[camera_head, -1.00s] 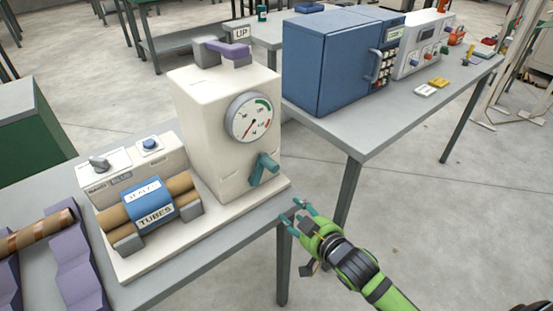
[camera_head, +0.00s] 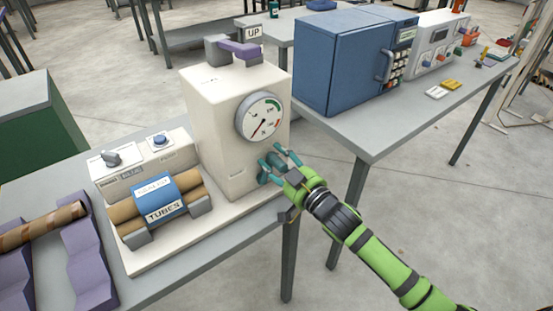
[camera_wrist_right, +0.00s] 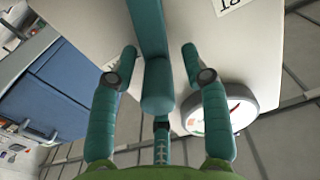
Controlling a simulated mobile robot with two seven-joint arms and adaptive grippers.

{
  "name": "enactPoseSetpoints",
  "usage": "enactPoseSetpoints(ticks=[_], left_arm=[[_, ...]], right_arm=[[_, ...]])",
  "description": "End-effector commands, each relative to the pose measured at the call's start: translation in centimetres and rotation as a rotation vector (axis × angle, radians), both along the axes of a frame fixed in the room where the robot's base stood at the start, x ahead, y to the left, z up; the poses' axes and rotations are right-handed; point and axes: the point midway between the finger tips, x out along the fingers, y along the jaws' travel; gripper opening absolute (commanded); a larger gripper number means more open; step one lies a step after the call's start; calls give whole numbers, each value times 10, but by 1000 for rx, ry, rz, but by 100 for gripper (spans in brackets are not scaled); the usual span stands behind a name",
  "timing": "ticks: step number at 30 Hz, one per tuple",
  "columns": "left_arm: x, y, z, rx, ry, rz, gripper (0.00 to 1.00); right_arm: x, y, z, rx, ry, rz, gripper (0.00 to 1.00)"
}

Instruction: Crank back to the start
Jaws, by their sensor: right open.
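The winder is a cream machine (camera_head: 208,135) on a cream base. A teal lever (camera_wrist_right: 150,35) sticks out low on its front face, below a round gauge (camera_head: 259,117) whose needle points down and left. My right gripper (camera_head: 273,158) is at this lever, partly covering it in the head view. In the right wrist view the gripper (camera_wrist_right: 160,50) is open, with the lever between its spread fingers and a gap on each side. A purple crank arm (camera_head: 239,48) lies on top of the machine beside an UP label (camera_head: 254,33). My left gripper is out of view.
Brown tubes lie under a blue band (camera_head: 154,193) labelled TUBES on the base. A control box (camera_head: 138,160) with knobs stands behind them. Purple supports (camera_head: 84,235) hold another tube at left. A blue oven (camera_head: 340,62) stands on the right table.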

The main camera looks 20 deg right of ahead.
Motion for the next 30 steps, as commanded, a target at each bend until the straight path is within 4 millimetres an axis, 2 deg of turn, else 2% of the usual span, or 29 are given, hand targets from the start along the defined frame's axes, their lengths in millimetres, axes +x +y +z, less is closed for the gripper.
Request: enactPoseSetpoints(ticks=[7,8,9,11,22,30], left_arm=[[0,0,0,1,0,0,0],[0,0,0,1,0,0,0],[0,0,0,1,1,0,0],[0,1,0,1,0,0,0],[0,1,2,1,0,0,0],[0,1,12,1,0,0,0]], right_arm=[[1,0,0,0,0,0,47],[1,0,0,0,1,0,39],[1,0,0,0,1,0,23],[1,0,0,0,1,0,0],[0,2,2,-19,-8,0,0],[-3,11,7,-143,-54,0,0]])
